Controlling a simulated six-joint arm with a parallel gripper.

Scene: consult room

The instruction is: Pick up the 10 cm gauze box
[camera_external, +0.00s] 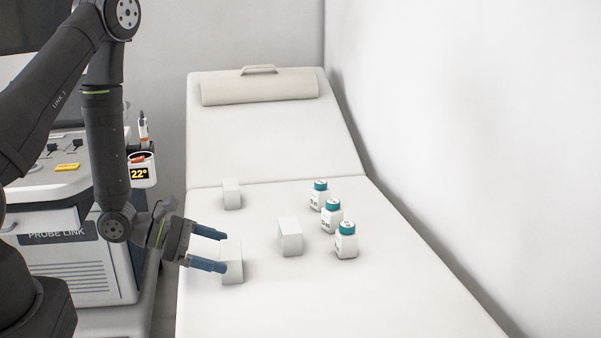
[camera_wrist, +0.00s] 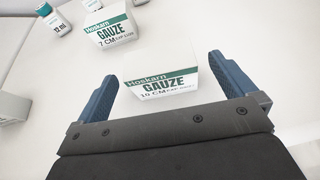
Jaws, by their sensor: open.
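The 10 cm gauze box (camera_wrist: 165,84) is white with a green band and reads "GAUZE 10 CM" in the wrist view. It stands between the two blue fingers of my gripper (camera_wrist: 161,69), with a gap visible on both sides. In the external view this white box (camera_external: 234,264) stands on the couch at the front left, right at the fingertips of my gripper (camera_external: 222,251). My gripper is open and comes in from the left, roughly level.
A 7 cm gauze box (camera_wrist: 110,28) stands beyond it; a similar white box (camera_external: 290,237) is to its right. Another white box (camera_external: 231,194) stands farther back. Three teal-capped bottles (camera_external: 346,241) line the right. The couch (camera_external: 330,305) is clear in front.

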